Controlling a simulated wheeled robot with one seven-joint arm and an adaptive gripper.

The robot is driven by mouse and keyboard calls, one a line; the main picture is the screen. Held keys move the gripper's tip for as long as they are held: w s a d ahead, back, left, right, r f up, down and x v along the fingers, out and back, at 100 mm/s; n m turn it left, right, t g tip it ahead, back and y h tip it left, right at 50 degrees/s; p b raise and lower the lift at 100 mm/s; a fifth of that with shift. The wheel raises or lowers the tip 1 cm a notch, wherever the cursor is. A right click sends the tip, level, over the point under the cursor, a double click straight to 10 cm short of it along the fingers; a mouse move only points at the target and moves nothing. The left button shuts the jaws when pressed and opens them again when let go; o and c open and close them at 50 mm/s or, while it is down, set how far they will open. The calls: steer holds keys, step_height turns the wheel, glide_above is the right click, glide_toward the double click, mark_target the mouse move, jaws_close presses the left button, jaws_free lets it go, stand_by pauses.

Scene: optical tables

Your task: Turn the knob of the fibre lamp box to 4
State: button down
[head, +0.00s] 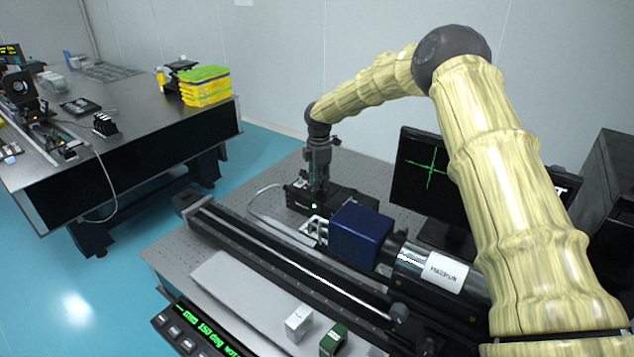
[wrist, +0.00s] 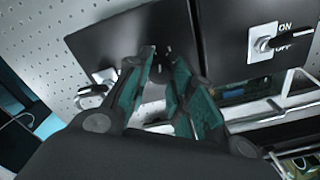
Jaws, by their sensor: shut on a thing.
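The fibre lamp box is the black box (head: 358,200) on the perforated table, with a small green light on its front. My gripper (head: 318,190) reaches down to its left part. In the wrist view the black box (wrist: 225,35) fills the top, and my gripper (wrist: 157,62) has its two fingers closed in on the dark knob (wrist: 157,76). The knob is mostly hidden between the fingers. I cannot read its scale or setting. A metal toggle switch (wrist: 264,44) on a pale ON/OFF plate is at the right of the wrist view.
A monitor (head: 420,180) with a green cross is to the right. Another table (head: 120,140) with yellow-green trays is at the left.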

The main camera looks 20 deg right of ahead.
steer(key=shift+s+a+f, duration=0.15)
steer(key=shift+a+f, duration=0.05)
steer(key=shift+f, duration=0.05)
steer(key=shift+d+f, duration=0.15)
steer(key=shift+f+m+b, duration=0.15)
steer(key=shift+m+b, duration=0.15)
steer(key=shift+m, duration=0.7)
steer(key=m+b, duration=0.1)
steer(key=m, duration=0.9)
steer(key=shift+m, duration=0.4)
steer(key=m, duration=0.4)
steer(key=shift+m, duration=0.3)
steer(key=m, duration=1.3)
steer(key=shift+d+m, duration=0.15)
steer(key=shift+m, duration=0.15)
steer(key=shift+d+m, duration=0.1)
steer(key=shift+m, duration=2.2)
